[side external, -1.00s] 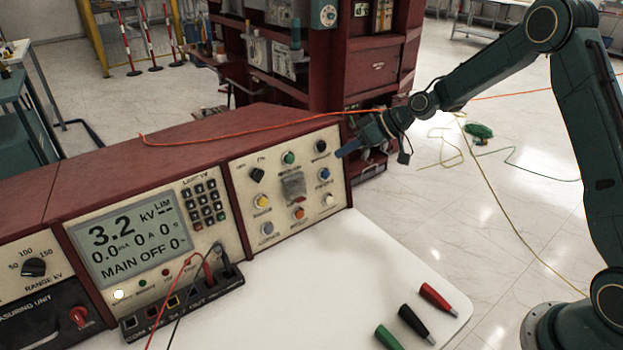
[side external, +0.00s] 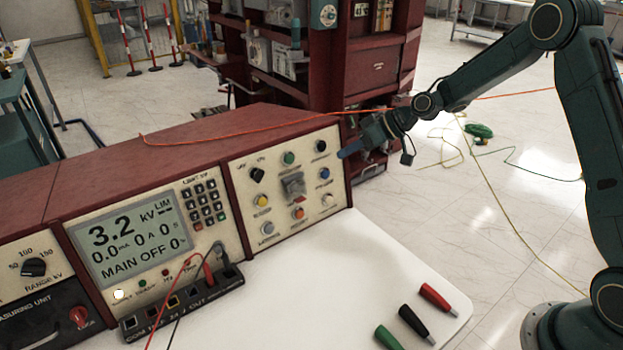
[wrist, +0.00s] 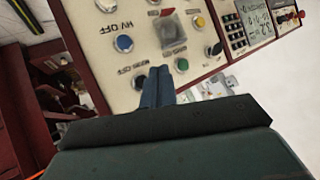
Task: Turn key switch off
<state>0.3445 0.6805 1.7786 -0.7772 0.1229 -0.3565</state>
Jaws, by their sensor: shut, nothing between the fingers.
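The right control panel (side external: 240,220) has a black knob (side external: 257,174) at its upper left with small labels above it; it may be the key switch. It also shows in the wrist view (wrist: 214,49), where the panel appears upside down. A second dark knob (side external: 320,146) sits at the panel's upper right. My gripper (side external: 341,154) has its blue fingers shut and empty, close to the panel's right edge just below this second knob. In the wrist view the closed fingers (wrist: 158,72) hide part of the panel; contact cannot be told.
The panel also carries a green button (side external: 289,158), a blue button (side external: 324,173) and a covered switch (side external: 293,186). The display (side external: 133,240) reads 3.2 kV and MAIN OFF. An orange cable (side external: 230,136) lies across the console top. Three probes (side external: 415,322) lie on the white table.

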